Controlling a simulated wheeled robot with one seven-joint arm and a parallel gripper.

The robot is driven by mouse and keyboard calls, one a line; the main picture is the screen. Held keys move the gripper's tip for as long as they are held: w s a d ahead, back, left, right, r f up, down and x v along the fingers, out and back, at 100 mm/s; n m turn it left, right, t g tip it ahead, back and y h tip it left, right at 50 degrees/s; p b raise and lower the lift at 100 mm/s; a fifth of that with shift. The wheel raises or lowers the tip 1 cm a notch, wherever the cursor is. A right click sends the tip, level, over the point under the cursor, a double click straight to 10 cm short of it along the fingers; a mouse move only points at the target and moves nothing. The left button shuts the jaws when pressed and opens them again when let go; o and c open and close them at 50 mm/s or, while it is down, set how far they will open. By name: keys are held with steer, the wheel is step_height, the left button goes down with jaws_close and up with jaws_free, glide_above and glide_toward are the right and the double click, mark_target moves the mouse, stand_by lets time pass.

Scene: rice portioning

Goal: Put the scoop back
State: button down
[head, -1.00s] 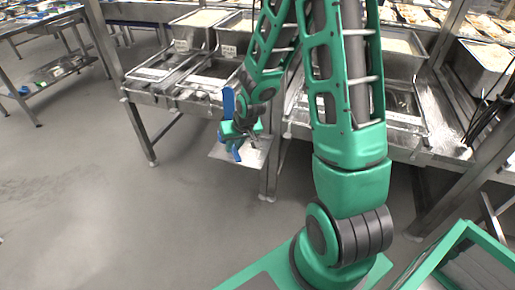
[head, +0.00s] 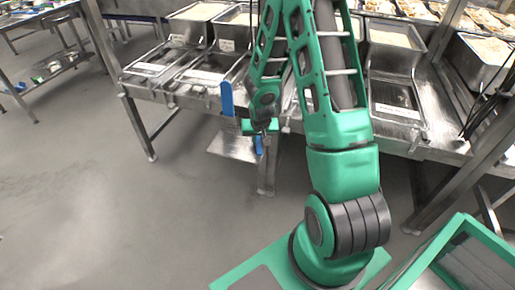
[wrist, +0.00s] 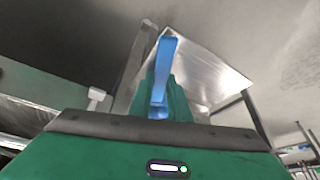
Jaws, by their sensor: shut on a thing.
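The scoop has a blue handle (head: 227,98) and a flat metal pan (head: 232,146). My gripper (head: 260,127) is shut on the scoop and holds it clear of the floor, by the front edge of the steel table. In the wrist view the blue handle (wrist: 160,75) stands up from between the jaws, with the shiny metal pan (wrist: 212,72) behind it. My gripper's fingers partly hide the grip in the head view.
The steel table (head: 190,93) carries tubs of rice, including a back-left tub (head: 198,12) and a right tub (head: 395,37). A shallow tray (head: 395,97) lies in front. Table legs stand close behind the scoop. Grey floor (head: 100,220) is open at left.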

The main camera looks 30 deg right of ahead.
steer(key=shift+w+d+f, duration=0.3)
steer(key=shift+d+f, duration=0.05)
steer(key=shift+d, duration=0.2)
steer(key=shift+f, duration=2)
steer(key=c, duration=1.7)
jaws_free()
steer(key=shift+o, duration=0.2)
steer(key=v, duration=1.2)
steer(key=shift+r, duration=0.1)
